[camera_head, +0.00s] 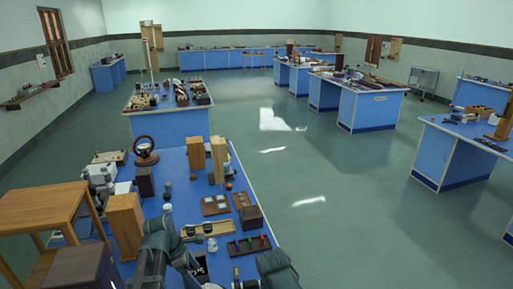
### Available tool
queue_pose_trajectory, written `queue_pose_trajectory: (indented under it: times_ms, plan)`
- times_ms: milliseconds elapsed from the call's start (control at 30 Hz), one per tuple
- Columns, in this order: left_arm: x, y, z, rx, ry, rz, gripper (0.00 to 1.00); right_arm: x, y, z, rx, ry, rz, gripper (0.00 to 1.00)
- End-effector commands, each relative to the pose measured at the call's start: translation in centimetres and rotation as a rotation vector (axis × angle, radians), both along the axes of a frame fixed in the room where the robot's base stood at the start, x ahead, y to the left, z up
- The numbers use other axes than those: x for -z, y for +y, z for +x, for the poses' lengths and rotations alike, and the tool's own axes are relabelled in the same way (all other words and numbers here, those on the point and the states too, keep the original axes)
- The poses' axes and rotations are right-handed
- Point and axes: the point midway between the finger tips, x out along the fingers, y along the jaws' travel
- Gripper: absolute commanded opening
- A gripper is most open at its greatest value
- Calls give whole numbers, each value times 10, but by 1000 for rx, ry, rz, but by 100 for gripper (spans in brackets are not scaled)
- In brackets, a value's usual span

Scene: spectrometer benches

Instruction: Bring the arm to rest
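My two arms come in at the bottom edge, over the near blue bench (231,179). My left gripper (187,260) is low in the picture, close to the near end of the bench top; its fingers are small and dark, and I cannot tell their opening. My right gripper (243,282) is at the bottom edge, right of the left one and partly cut off. I cannot tell whether it is open or whether either gripper holds anything.
A dark rack with coloured pieces (248,245) and a tray with small jars (208,230) lie just beyond the grippers. Wooden blocks (126,226) and a wooden stand (40,206) are at left. Green floor (340,215) is clear at right.

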Motion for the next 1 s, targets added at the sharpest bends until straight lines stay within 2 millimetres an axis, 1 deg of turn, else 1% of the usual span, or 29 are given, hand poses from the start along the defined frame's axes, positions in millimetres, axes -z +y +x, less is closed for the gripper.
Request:
queue_pose_trajectory:
  times_ms: [33,200,233,267,533,900,1000]
  plan:
    - [-10,2,-1,-1,0,0,92,-10,0,0,1,0,0,100]
    - [-24,7,-2,-2,1,0,92,-24,0,0,5,0,1,100]
    - [-10,5,-1,0,0,0,92,-10,0,0,4,0,1,100]
    - [-6,4,-1,0,0,0,92,-6,0,0,3,0,1,100]
    - [24,-6,2,0,0,0,92,24,0,0,-3,0,-1,100]
    - [72,-21,6,0,-1,0,92,72,0,0,-8,0,-2,100]
    - [82,-24,7,0,-1,0,92,82,0,0,-8,0,-2,100]
